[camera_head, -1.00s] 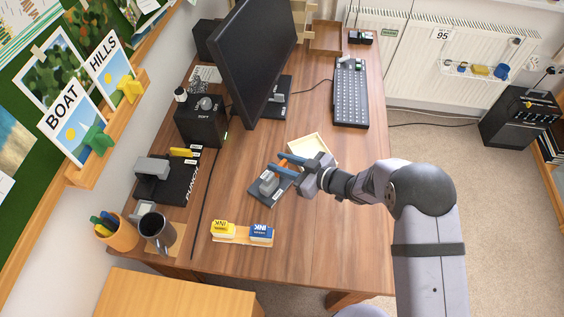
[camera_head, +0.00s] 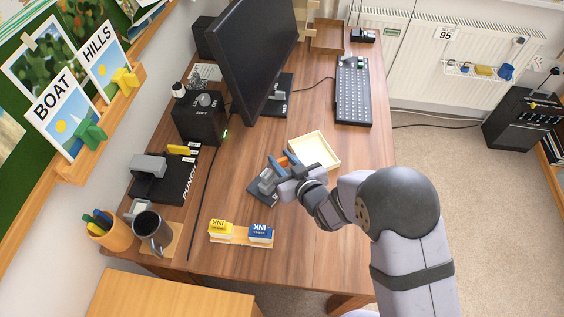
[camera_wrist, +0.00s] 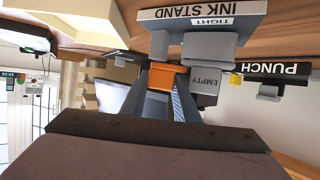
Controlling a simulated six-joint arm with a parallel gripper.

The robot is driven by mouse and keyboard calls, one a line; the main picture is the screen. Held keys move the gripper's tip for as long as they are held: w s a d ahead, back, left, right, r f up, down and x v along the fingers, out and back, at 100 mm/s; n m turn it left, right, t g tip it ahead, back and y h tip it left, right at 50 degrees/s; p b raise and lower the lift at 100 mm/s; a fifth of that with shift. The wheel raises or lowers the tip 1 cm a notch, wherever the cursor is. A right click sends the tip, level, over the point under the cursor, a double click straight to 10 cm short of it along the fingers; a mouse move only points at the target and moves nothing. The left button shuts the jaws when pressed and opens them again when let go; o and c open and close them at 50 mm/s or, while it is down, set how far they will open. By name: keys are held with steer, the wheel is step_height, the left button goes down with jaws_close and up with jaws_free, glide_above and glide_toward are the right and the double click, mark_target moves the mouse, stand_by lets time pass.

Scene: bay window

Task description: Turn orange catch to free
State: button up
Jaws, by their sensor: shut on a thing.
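The ink stand (camera_head: 258,195) is a dark base with a grey block on it, at the middle of the desk. In the wrist view it appears tilted, its front edge (camera_wrist: 210,15) reading "INK STAND". The orange catch (camera_wrist: 167,77) sits between my fingertips, below a grey block; a small part shows in the head view (camera_head: 284,161). Labels "TIGHT" (camera_wrist: 210,23) and "EMPTY" (camera_wrist: 206,82) show near it. My gripper (camera_head: 280,163) is shut on the orange catch, with its blue-grey fingers on either side. The catch's far side is hidden.
A cream open tray (camera_head: 334,161) lies close right of the stand. Ink boxes (camera_head: 260,232) stand on a wooden holder in front. A black punch (camera_head: 172,186) and a mug (camera_head: 152,230) are at left. The monitor (camera_head: 252,55) stands behind. Desk between has some free room.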

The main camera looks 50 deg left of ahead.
steer(key=shift+m+t, duration=0.4)
steer(key=o, duration=0.8)
steer(key=shift+c, duration=0.2)
steer(key=shift+n+g, duration=0.4)
